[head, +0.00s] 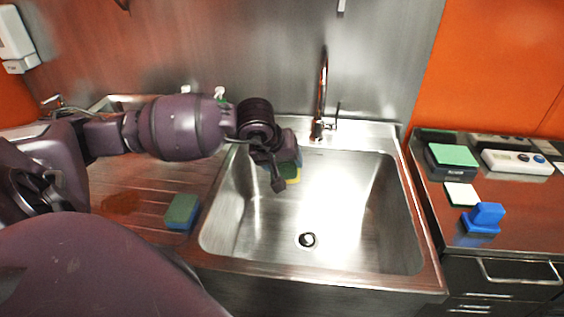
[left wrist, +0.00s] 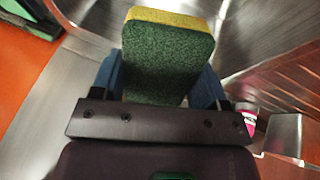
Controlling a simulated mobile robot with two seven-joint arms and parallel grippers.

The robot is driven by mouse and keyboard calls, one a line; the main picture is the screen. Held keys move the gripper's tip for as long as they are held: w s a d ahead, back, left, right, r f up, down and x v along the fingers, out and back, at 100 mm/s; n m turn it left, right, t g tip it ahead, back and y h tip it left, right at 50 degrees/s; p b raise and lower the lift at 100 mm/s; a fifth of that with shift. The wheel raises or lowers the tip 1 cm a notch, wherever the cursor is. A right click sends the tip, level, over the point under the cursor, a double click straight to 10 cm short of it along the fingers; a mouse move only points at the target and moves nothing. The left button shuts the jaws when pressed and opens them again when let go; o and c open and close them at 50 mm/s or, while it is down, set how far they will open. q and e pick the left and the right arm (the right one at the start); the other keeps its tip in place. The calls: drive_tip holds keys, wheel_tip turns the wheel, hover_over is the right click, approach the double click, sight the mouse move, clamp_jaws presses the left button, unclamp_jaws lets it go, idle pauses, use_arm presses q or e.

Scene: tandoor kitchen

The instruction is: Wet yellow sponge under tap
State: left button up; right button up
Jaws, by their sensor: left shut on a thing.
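The yellow sponge (head: 293,174) has a green scouring side and is held over the left part of the sink (head: 345,215). My left gripper (head: 280,172) is shut on it. In the left wrist view the sponge (left wrist: 165,55) stands between the two fingers, green face toward the camera and a yellow edge at its top. The tap (head: 322,95) rises behind the sink, to the right of the gripper and apart from the sponge. I cannot make out any water running. My right gripper is not in view.
A green and blue sponge (head: 182,211) lies on the ribbed drainboard left of the sink. On the right counter are a green-topped block (head: 453,156), a white pad (head: 461,194), a blue object (head: 486,216) and a white panel (head: 517,161). The sink basin is otherwise empty.

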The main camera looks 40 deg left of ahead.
use_arm(q)
drive_tip(key=shift+w+d+f, duration=0.15)
drive_tip(key=shift+w+d, duration=0.05)
drive_tip(key=shift+w, duration=0.55)
drive_tip(key=shift+w+f, duration=0.2)
drive_tip(key=shift+w, duration=0.75)
drive_tip(key=w+f+b, duration=0.2)
drive_tip(key=w+b, duration=0.3)
drive_tip(key=w, duration=0.5)
drive_tip(key=shift+w+d, duration=0.2)
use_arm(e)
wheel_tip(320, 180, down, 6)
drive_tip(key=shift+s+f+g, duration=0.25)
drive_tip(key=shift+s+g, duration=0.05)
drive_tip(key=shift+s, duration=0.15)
use_arm(q)
drive_tip(key=shift+s, duration=0.1)
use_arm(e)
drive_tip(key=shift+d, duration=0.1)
